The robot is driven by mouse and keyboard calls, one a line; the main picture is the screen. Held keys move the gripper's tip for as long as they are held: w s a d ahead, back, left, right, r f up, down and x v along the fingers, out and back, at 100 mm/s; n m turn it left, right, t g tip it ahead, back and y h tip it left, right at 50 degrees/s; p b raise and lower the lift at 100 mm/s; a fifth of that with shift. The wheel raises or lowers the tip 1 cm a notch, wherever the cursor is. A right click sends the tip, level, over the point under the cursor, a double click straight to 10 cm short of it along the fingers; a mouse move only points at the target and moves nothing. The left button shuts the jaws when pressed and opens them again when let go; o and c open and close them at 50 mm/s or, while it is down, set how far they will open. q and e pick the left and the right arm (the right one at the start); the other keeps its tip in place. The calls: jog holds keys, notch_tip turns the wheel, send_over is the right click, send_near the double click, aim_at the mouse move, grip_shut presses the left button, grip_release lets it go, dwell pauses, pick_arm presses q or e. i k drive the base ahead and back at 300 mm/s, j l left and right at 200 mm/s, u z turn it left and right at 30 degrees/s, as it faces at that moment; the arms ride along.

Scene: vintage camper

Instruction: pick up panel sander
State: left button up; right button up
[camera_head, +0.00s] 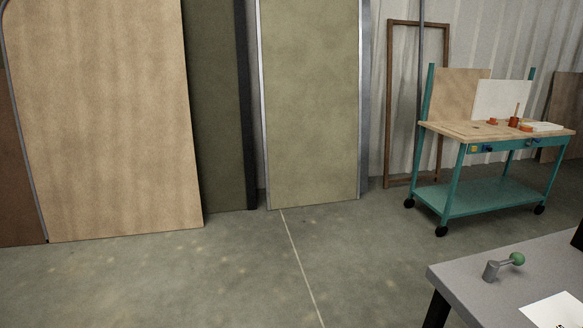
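I cannot make out a panel sander for certain in the head view. Small orange-red items (514,122) and a pale flat item (541,127) lie on the wooden top of a teal wheeled workbench (470,131) at the right back; they are too small to identify. A grey fitting with a green ball knob (516,259) stands on a grey table (462,275) at the lower right. Neither of my grippers is in view.
Large panels, tan (100,120), dark green (215,110) and olive (310,100), lean against the back wall. A brown frame (447,60) stands behind the workbench. A white sheet (552,311) lies on the grey table. The concrete floor (200,280) in front is clear.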

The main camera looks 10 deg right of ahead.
aim_at(493, 121)
jog(key=i+z, duration=0.1)
jog(key=i, duration=0.55)
jog(key=i+j, duration=0.15)
jog(key=i, duration=0.45)
jog(key=i+j+z, duration=0.15)
jog(key=i, duration=0.5)
jog(key=i+l+z, duration=0.2)
jog(key=i+z, duration=0.8)
jog(key=i+j+z, duration=0.2)
jog(key=i+z, duration=0.3)
jog(key=i+l+z, duration=0.15)
jog(key=i+z, duration=0.2)
jog(key=i, duration=0.25)
jog(key=i+z, duration=0.35)
jog(key=i, duration=0.25)
jog(key=i+u, duration=0.3)
jog(key=i, duration=0.25)
jog(key=i+l+u, duration=0.3)
jog(key=i, duration=0.2)
jog(key=i+j, duration=0.05)
jog(key=j, duration=0.05)
